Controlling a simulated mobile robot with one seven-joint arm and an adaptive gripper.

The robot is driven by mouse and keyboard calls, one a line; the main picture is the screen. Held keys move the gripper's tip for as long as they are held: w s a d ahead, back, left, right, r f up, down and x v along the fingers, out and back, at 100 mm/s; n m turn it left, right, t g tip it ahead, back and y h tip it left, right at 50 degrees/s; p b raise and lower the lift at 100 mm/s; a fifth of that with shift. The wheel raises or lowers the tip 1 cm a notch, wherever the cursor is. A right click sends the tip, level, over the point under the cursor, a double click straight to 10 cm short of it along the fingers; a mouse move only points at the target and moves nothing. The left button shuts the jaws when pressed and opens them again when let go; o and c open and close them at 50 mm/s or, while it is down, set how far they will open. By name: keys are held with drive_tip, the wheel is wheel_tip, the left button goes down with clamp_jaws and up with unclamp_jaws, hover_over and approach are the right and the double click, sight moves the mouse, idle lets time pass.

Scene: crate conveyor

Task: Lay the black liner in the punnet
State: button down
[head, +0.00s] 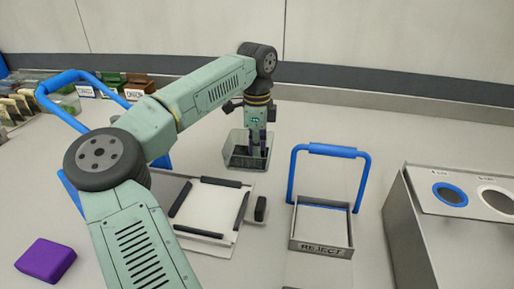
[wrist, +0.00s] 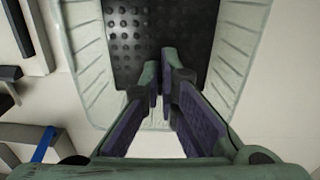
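The punnet (wrist: 88,60) is a clear, pale green tray with ribbed sloping walls. It also shows in the head view (head: 231,144), beyond the white board. The black liner (wrist: 135,30) is a dark, dimpled sheet. It lies within the punnet's walls, at or close to the floor; I cannot tell if it rests flat everywhere. My gripper (wrist: 162,78) points down into the punnet, and shows in the head view (head: 257,150). Its fingertips are drawn close together at the liner's near edge and appear to pinch it. The fingertips hide the exact contact.
A white board with black bars (head: 207,212) lies nearer me. A REJECT tray (head: 321,247) with a blue hoop stands right of it, and a grey box with round openings (head: 420,240) further right. A purple block (head: 46,260) lies front left. Table behind the punnet is clear.

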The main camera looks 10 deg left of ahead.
idle(0.4)
drive_tip(key=c, duration=1.7)
unclamp_jaws()
drive_tip(key=shift+r, duration=0.1)
drive_tip(key=shift+r+p, duration=2.15)
drive_tip(key=shift+r, duration=1.3)
drive_tip(key=shift+s+f, duration=0.1)
drive_tip(key=shift+f, duration=0.05)
